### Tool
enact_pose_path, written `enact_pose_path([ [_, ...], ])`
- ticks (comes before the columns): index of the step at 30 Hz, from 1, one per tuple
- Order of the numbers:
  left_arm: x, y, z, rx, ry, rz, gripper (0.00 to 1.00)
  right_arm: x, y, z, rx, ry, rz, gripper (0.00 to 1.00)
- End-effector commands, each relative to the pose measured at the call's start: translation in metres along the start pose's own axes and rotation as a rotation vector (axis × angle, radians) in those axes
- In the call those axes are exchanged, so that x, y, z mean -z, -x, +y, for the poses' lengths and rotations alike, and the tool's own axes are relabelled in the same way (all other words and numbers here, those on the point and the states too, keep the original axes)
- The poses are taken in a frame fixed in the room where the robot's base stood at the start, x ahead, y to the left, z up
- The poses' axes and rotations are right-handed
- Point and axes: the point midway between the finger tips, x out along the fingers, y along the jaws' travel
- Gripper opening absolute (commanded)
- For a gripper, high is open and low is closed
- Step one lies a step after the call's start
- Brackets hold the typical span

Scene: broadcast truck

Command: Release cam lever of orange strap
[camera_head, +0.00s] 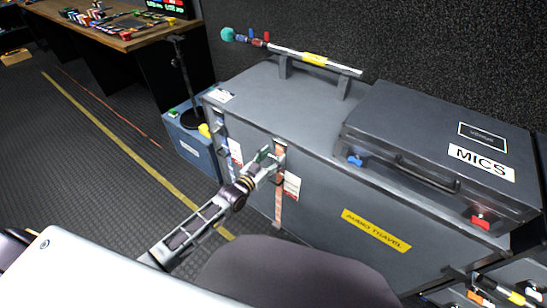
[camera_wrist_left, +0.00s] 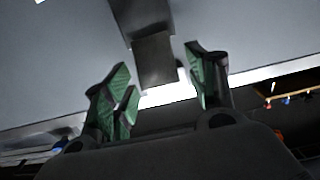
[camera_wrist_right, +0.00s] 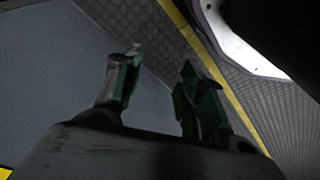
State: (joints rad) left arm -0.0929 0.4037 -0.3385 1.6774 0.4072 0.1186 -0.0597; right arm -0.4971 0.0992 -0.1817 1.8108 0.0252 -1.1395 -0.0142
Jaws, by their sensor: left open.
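The orange strap (camera_head: 278,208) runs down the front of the large grey case (camera_head: 325,200). Its buckle end is near the case's top edge, where my left gripper (camera_head: 265,158) partly covers it, so the cam lever's position is hard to tell. My left gripper is open at the buckle. In the left wrist view its green-padded fingers (camera_wrist_left: 160,85) stand apart, with a dark grey block (camera_wrist_left: 154,60) just beyond and between them, probably the buckle or lever. My right gripper (camera_wrist_right: 160,80) is open and empty in the right wrist view, and out of the head view.
A blue strap (camera_head: 221,130) is left of the orange one. A MICS case (camera_head: 440,140) lies on the large case at right, and a microphone pole (camera_head: 310,58) at the back. A blue box (camera_head: 188,140) stands left. A grey seat back (camera_head: 295,275) is in front.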

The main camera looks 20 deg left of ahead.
Motion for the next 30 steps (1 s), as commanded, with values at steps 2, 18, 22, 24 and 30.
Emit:
enact_pose_path([
  [2,0.0,-0.004,0.0,0.0,0.0,0.001,0.57,0.001,0.003,-0.001,0.002,0.0,0.001,0.4],
  [18,0.001,-0.006,0.0,0.0,0.0,0.001,0.42,-0.008,0.003,-0.004,0.006,0.0,-0.012,0.4],
  [22,0.001,-0.006,0.0,0.0,0.0,0.001,0.25,-0.005,0.003,-0.003,0.005,0.0,-0.008,0.4],
  [24,0.001,-0.006,0.0,0.0,0.0,0.001,0.16,-0.003,0.003,-0.003,0.004,0.0,-0.005,0.4],
  [30,0.001,-0.006,0.0,0.0,0.0,-0.001,0.11,0.004,0.005,-0.001,0.002,0.0,0.007,0.4],
])
